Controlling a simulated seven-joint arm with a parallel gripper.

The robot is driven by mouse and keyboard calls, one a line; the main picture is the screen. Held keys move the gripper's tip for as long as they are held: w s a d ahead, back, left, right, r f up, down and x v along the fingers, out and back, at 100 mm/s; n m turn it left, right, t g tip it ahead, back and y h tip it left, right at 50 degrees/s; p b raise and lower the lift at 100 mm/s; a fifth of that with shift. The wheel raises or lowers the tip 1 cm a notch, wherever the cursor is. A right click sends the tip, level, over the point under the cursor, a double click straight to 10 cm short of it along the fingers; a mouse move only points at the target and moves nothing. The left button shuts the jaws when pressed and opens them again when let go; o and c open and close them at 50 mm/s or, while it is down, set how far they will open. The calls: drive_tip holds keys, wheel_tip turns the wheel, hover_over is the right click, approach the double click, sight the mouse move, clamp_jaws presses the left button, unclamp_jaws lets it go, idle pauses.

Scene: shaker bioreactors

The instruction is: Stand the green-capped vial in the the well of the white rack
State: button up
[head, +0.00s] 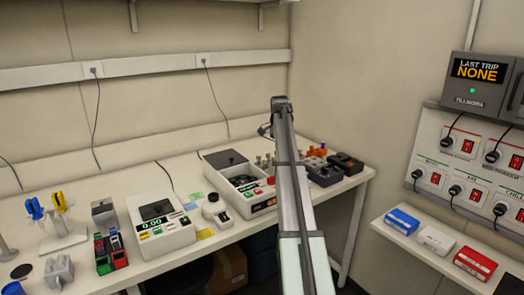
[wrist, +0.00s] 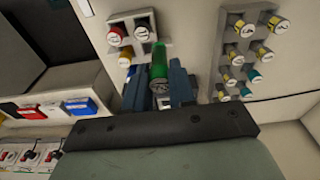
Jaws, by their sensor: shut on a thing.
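The green-capped vial (wrist: 159,66) is held between the two fingers of my gripper (wrist: 159,88) in the wrist view. I cannot tell whether the vial touches this rack or is in a well. In the head view my arm covers the workspace, and the vial and fingertips are hidden.
A second pale rack (wrist: 249,45) with several yellow-capped and teal-capped vials is at right in the wrist view. In the head view, a white device (head: 240,185), a scale (head: 160,224) and dark boxes (head: 324,174) crowd the bench. A side shelf (head: 432,256) holds coloured boxes.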

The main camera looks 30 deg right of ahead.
drive_tip(key=s+d+n, duration=0.1)
drive_tip(key=s+d+f+n, duration=0.1)
drive_tip(key=d, duration=0.1)
drive_tip(key=shift+s, duration=0.15)
drive_tip(key=shift+f, duration=0.1)
drive_tip(key=shift+f, duration=2.25)
drive_tip(key=shift+f, duration=2.05)
idle(0.5)
drive_tip(key=o, duration=0.9)
